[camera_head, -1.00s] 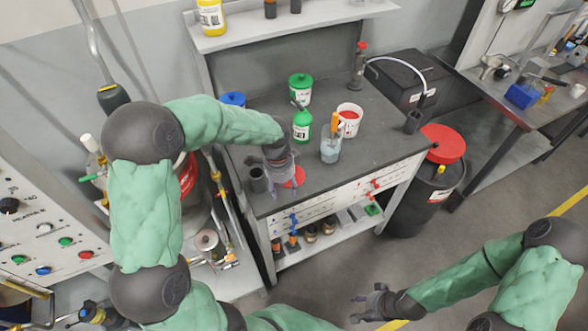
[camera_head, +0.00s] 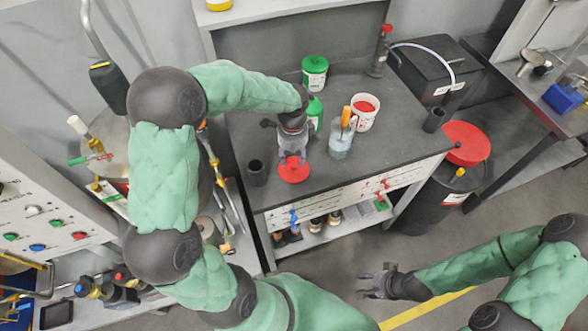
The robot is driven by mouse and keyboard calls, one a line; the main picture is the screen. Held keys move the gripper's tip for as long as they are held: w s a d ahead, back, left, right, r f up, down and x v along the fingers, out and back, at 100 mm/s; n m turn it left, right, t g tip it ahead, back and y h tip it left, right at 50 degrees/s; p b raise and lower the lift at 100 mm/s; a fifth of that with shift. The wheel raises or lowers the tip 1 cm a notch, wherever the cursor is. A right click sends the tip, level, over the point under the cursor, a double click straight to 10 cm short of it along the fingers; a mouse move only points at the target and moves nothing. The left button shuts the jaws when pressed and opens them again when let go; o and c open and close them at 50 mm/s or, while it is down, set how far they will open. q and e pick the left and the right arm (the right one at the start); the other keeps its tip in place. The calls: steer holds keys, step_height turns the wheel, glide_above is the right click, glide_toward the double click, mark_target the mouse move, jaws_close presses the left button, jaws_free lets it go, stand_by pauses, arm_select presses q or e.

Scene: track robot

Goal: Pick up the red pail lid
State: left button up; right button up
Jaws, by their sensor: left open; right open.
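The red pail lid (camera_head: 294,171) is a small flat red disc lying on the dark bench top near its front edge. My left gripper (camera_head: 292,156) is open above the lid, fingers pointing down, its tips over the lid's far part. I cannot tell whether the tips touch it. A white pail with red contents (camera_head: 364,112) stands to the right on the bench. My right gripper (camera_head: 372,285) is open and empty, low over the floor in front of the bench.
A dark cup (camera_head: 257,172) stands left of the lid. A green bottle (camera_head: 315,114) stands just behind my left gripper, with a clear beaker (camera_head: 341,139) to the right. A green-lidded tub (camera_head: 315,73) is farther back. A red-topped drum (camera_head: 466,143) stands right of the bench.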

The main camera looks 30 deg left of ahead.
mark_target(294, 164)
arm_select(q)
steer(key=f+b, duration=0.1)
steer(key=f, duration=0.4)
steer(key=shift+w+b, duration=0.2)
steer(key=shift+b, duration=0.15)
jaws_close()
